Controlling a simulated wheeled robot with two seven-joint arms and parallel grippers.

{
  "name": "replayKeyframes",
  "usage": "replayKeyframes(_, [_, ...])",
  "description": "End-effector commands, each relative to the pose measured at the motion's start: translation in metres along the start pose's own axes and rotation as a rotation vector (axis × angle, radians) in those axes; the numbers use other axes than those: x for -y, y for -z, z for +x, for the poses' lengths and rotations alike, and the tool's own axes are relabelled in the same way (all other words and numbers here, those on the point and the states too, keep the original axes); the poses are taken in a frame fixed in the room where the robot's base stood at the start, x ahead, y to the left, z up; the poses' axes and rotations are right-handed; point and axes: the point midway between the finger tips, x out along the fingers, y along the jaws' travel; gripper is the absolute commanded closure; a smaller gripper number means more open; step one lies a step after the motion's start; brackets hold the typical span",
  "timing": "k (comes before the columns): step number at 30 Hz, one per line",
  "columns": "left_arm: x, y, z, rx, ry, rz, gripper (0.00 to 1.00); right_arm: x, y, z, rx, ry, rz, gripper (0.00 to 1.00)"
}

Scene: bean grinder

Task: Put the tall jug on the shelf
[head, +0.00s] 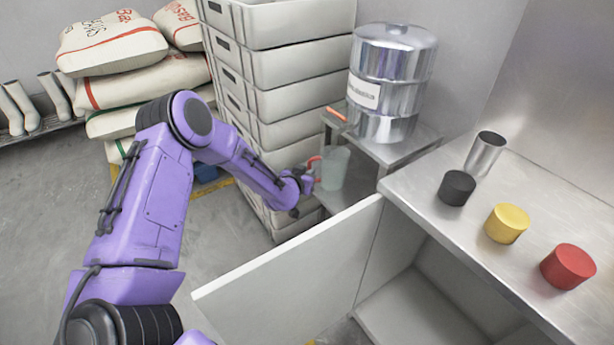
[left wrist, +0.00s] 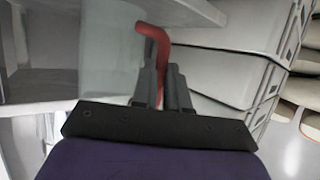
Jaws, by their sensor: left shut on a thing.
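The tall jug (head: 333,167) is a pale, see-through vessel with a red handle (head: 314,163). It stands out in front of the small metal stand, beside the crates. My left gripper (head: 306,180) is at the handle, to the left of the jug. In the left wrist view the gripper (left wrist: 163,85) is shut on the red handle (left wrist: 152,32), and the clear jug body (left wrist: 105,60) shows to the left of the fingers. The shelf may be the lower board of the metal stand (head: 350,190), partly hidden by the jug. My right gripper is not in view.
A metal drum (head: 390,85) stands on top of the stand (head: 418,145). Stacked grey crates (head: 270,95) rise close behind my left arm. An open white cabinet door (head: 290,270) lies in front. The steel counter (head: 540,200) holds a metal cup (head: 485,153) and black, yellow and red cylinders.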

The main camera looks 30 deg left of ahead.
Motion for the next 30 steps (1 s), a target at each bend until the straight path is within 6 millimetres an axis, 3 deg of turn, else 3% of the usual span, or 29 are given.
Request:
replayKeyframes(13, [0.0, -0.012, 0.005, -0.003, 0.0, 0.001, 1.0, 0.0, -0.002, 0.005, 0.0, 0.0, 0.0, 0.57])
replayKeyframes(14, [0.0, -0.011, 0.005, -0.003, 0.0, 0.001, 0.77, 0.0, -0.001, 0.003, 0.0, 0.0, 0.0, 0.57])
replayKeyframes(15, [0.0, -0.011, 0.004, -0.003, 0.0, 0.001, 0.64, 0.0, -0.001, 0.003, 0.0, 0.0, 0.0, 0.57])
replayKeyframes(16, [0.0, -0.011, 0.004, -0.003, 0.0, 0.001, 0.61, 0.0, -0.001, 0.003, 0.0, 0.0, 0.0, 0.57])
replayKeyframes(26, [0.0, -0.005, 0.0, -0.003, 0.0, -0.001, 0.61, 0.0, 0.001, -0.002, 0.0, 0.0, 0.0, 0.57])
replayKeyframes(30, [-0.001, -0.005, -0.028, -0.002, -0.002, -0.001, 0.61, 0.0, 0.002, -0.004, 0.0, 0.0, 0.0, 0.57])
